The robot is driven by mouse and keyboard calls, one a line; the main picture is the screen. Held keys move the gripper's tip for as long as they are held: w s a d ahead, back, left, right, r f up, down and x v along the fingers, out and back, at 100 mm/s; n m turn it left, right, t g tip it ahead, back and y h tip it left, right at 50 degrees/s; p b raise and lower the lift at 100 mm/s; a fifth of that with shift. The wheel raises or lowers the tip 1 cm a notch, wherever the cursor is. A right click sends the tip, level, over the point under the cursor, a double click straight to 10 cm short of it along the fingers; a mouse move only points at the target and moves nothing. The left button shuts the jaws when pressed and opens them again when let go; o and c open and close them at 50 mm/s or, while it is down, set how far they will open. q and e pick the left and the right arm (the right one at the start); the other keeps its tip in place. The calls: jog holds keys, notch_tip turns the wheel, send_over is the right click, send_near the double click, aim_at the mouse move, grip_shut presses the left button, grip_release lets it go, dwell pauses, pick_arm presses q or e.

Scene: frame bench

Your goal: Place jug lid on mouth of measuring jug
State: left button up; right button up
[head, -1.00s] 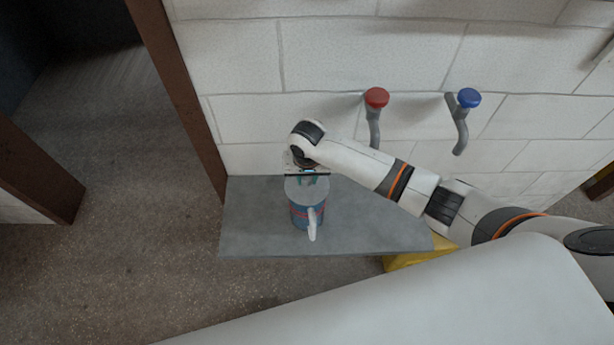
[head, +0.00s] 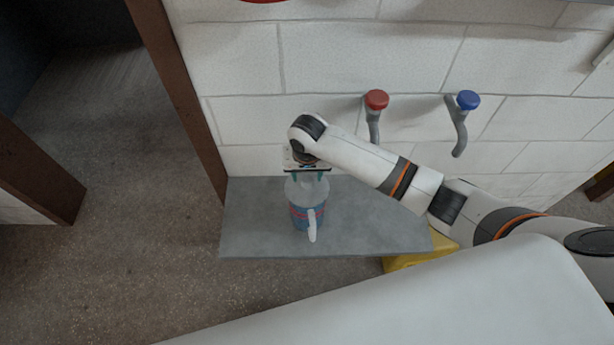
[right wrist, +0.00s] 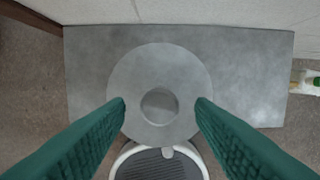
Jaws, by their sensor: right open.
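The measuring jug (head: 300,216), blue with red bands, stands upright on a grey shelf, its white handle (head: 312,226) towards me. The jug lid (head: 301,189), a pale grey disc, lies over the jug's mouth in the head view. In the right wrist view the lid (right wrist: 160,62) is a flat disc with a round knob at its centre, and it hides the jug's mouth. My right gripper (head: 308,177) is just above the lid. Its green fingers (right wrist: 160,104) are open on either side of the knob, apart from it. My left gripper is not in view.
The grey shelf (head: 375,225) is clear to the right of the jug and backs onto a white block wall. A red-topped tap (head: 376,101) and a blue-topped tap (head: 468,100) stick out above it. A yellow object (head: 415,262) is below the shelf's front right.

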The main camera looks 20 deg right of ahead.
aim_at(307, 184)
notch_tip(307, 184, up, 9)
jog(key=s+p, duration=0.1)
jog(key=shift+a+r, duration=0.15)
jog(key=shift+a, duration=0.05)
jog(key=shift+s, duration=0.1)
